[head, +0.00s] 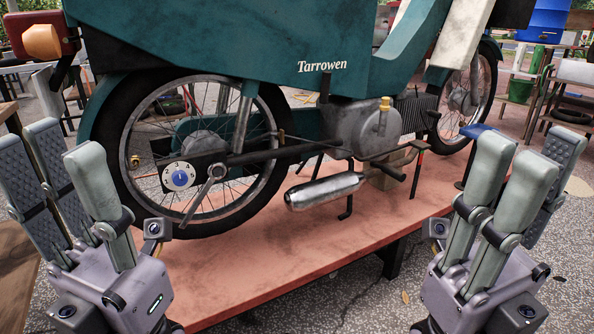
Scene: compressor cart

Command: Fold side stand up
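A green motorbike marked "Tarrowen" (322,66) stands upright on a reddish platform. A thin black leg with a small foot (348,206) reaches down to the platform beside the silver silencer. A second dark leg (416,176), with a red-orange part at its top, stands farther right; I cannot tell for certain which one is the side stand. My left gripper (66,142) is open and empty at the left, in front of the rear wheel. My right gripper (542,150) is open and empty at the right, apart from the bike and both legs.
The reddish platform (300,262) has bare room in front of the bike. The silencer (325,191) and a crank arm (203,194) jut out low on the near side. A blue bin (543,24), chairs and tables stand behind.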

